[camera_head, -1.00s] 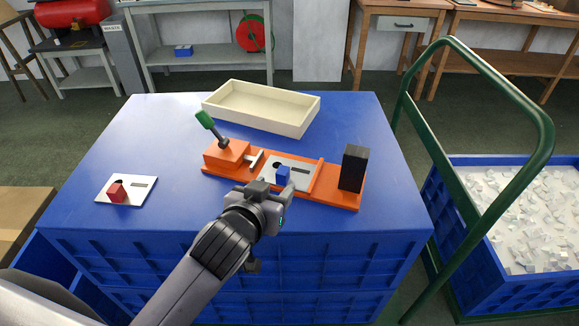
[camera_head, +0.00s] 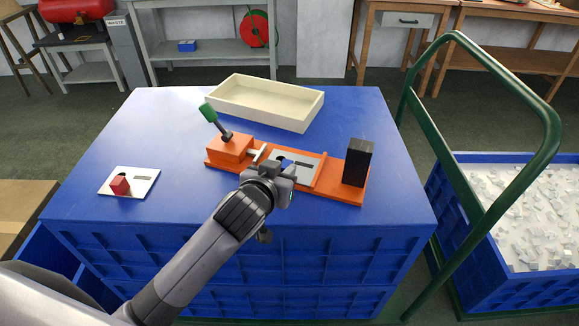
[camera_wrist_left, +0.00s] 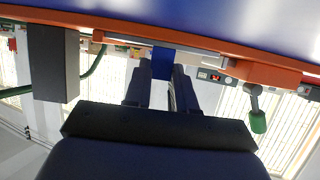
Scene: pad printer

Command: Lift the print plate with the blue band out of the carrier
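The print plate (camera_head: 305,166) is a pale sheet with a dark slot, lying in the orange carrier (camera_head: 333,186). Its blue block (camera_head: 287,162) stands up from it and is partly hidden by my left gripper in the head view. My left gripper (camera_head: 283,172) is at the carrier's near side, level with the block. In the left wrist view, its two dark fingers (camera_wrist_left: 162,75) are apart, with the blue block (camera_wrist_left: 163,62) between their tips. No firm grip on it shows. My right gripper is not in view.
The carrier has a green-handled clamp (camera_head: 210,115) at its left and a black block (camera_head: 357,162) at its right. A second plate (camera_head: 146,175) with a red block lies left. A cream tray (camera_head: 265,103) stands behind. A green rail (camera_head: 470,190) stands right of the blue table.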

